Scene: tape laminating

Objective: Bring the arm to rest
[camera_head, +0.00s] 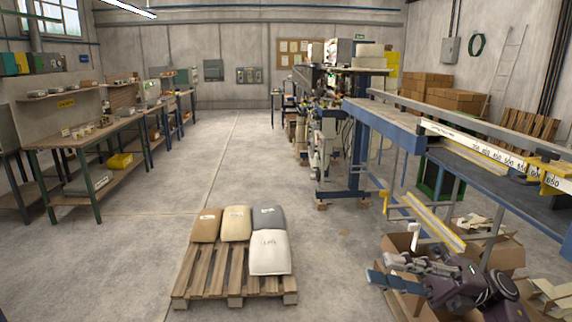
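My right gripper (379,268) is at the lower right, in front of open cardboard boxes, with its dark arm coming in from the lower right corner. Its two fingers point left and stand apart, with nothing seen between them. My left gripper is not in view. No object of the task is named.
A long blue-framed machine table (400,120) with a measuring rule (470,146) runs along the right. Cardboard boxes (495,250) with scraps stand below it. A wooden pallet (205,283) with several sacks is at front centre. A workbench (90,140) stands left. The middle floor is clear.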

